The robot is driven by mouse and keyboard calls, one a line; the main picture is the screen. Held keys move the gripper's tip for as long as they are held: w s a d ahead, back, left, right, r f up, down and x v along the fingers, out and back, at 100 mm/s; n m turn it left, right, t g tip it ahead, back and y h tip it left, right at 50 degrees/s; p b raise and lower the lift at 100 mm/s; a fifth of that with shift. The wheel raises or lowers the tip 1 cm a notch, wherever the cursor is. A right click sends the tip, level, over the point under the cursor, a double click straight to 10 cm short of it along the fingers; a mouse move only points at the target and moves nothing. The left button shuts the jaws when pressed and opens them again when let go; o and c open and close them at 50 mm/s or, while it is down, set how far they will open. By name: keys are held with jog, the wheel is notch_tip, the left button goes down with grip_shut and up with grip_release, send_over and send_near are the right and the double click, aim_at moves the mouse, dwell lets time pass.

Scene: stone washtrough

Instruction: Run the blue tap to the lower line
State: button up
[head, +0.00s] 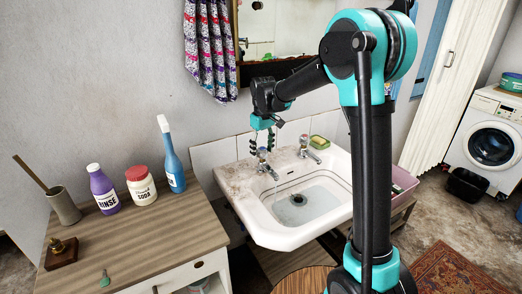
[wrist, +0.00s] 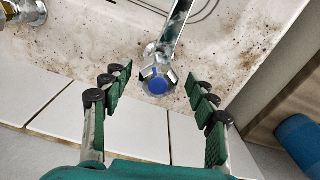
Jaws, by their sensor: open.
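The blue tap, a chrome tap with a blue cap (wrist: 158,86), stands on the basin's back ledge. My gripper (wrist: 160,95) is open, with its fingers on either side of the tap head and gaps between. In the head view my gripper (head: 262,143) is over the left tap (head: 265,162). A thin pale streak below that spout looks like running water. The white basin (head: 275,238) has dark lines round its inner wall. Pale water (head: 312,207) seems to lie in the bottom around the dark drain; its exact level against the lower line is hard to tell.
A wooden counter (head: 135,238) at left holds bottles, a jar and a brush pot. A mirror hangs behind.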

notch_tip(320, 180, up, 12)
dwell(0.5)
dwell(7.0)
